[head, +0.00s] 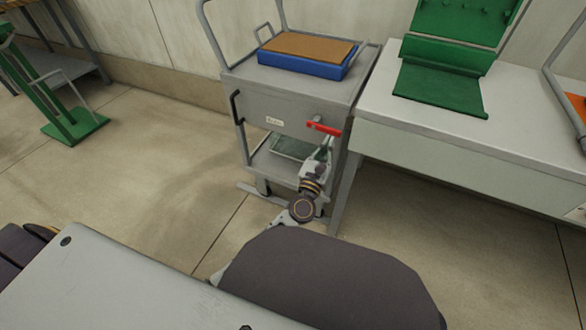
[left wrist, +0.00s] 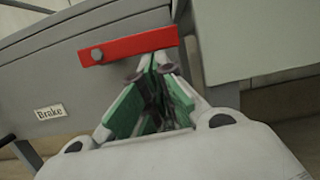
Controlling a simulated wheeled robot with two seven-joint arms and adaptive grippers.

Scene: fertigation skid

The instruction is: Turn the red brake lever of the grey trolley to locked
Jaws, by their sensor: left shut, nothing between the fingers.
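The grey trolley (head: 290,105) stands in the middle of the head view. Its red brake lever (head: 323,128) is on the front panel near the right end and lies nearly level, tilting slightly. In the left wrist view the lever (left wrist: 128,46) has a bolt at its left end, and a "Brake" label (left wrist: 50,112) is on the panel below left. My left gripper (head: 326,146) is shut and empty, just below the lever's right part. Its fingertips (left wrist: 153,66) are close under the lever; I cannot tell if they touch it. My right gripper is not in view.
A blue tray (head: 300,63) with a brown top sits on the trolley. A white table (head: 470,110) with a green stand (head: 440,88) is close on the right. A green frame (head: 70,120) stands at the left. The floor left of the trolley is clear.

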